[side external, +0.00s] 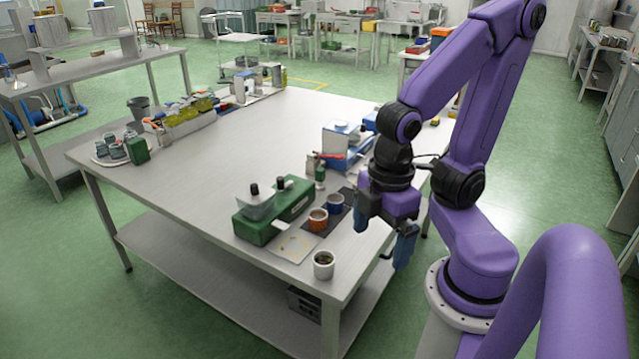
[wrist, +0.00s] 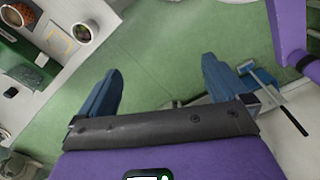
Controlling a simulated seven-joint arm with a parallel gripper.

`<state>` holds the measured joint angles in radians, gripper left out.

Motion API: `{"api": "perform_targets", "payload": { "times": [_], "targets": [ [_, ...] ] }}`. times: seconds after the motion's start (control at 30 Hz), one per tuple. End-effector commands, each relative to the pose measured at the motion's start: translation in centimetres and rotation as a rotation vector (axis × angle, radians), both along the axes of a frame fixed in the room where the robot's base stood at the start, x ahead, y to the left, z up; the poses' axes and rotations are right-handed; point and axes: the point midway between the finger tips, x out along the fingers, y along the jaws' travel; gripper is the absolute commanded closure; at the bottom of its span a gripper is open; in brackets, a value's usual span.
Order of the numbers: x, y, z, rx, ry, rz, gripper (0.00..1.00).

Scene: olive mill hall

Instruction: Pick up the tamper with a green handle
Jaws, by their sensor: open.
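A small upright item with a green body (side external: 320,175) stands behind the cups on the table; it may be the green-handled tamper, but it is too small to be sure. I cannot make out a tamper in the wrist view. My gripper (side external: 383,236) is open and empty, pointing down beyond the table's right edge, to the right of the cups and apart from everything. In the wrist view its two blue fingers (wrist: 162,68) are spread wide, with green floor between them.
The metal table (side external: 215,150) holds a green scale-like box (side external: 258,232), an orange-brown cup (side external: 318,220), a blue cup (side external: 335,203), a white cup (side external: 324,265) near the front edge and a blue-white machine (side external: 342,150). Bottles stand farther back. The table's middle is clear.

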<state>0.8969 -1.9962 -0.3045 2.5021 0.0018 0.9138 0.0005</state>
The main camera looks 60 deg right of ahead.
Motion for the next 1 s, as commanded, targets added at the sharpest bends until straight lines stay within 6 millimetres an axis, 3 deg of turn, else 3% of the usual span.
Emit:
{"api": "perform_targets", "payload": {
  "times": [0.33, 0.37, 0.47, 0.5, 0.83, 1.0],
  "targets": [
    [0.0, 0.0, 0.0, 0.000, 0.000, 0.000, 0.00],
    [0.0, 0.0, 0.0, 0.000, 0.000, 0.000, 0.03],
    [0.0, 0.0, 0.0, 0.000, 0.000, 0.000, 0.36],
    [0.0, 0.0, 0.0, 0.000, 0.000, 0.000, 0.40],
    [0.5, 0.2, 0.1, -0.001, -0.003, -0.026, 0.40],
    [4.1, 1.2, 0.6, -0.006, -0.024, -0.196, 0.40]
  ]
}}
